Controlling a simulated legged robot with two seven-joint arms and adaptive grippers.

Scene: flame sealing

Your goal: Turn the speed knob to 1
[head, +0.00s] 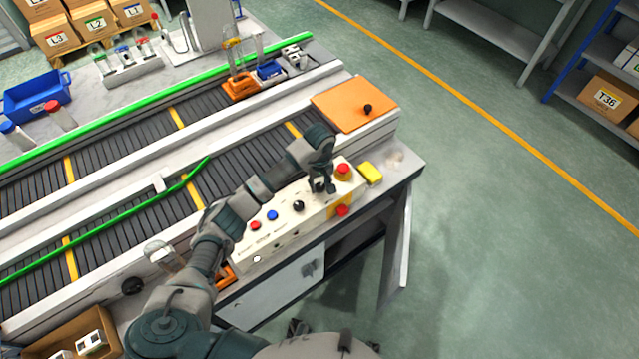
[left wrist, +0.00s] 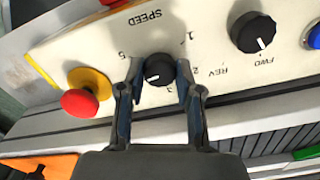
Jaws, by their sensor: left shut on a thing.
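The speed knob (left wrist: 159,69) is a small black dial with a white mark, under the SPEED lettering on the cream control panel (head: 277,231). Numbers are printed around it, among them 5, 1 and 2. In the left wrist view the white mark points down and left, away from the 1; its exact number is partly hidden. My left gripper (left wrist: 158,85) has one finger on each side of the knob and is shut on it. In the head view the left gripper (head: 322,187) reaches down at the panel's right part and hides the knob. My right gripper is not in view.
The FWD/REV knob (left wrist: 253,32) is beside the speed knob. A red stop button (head: 343,168) on a yellow base stands close to the gripper. Red and blue buttons (head: 272,215) lie left on the panel.

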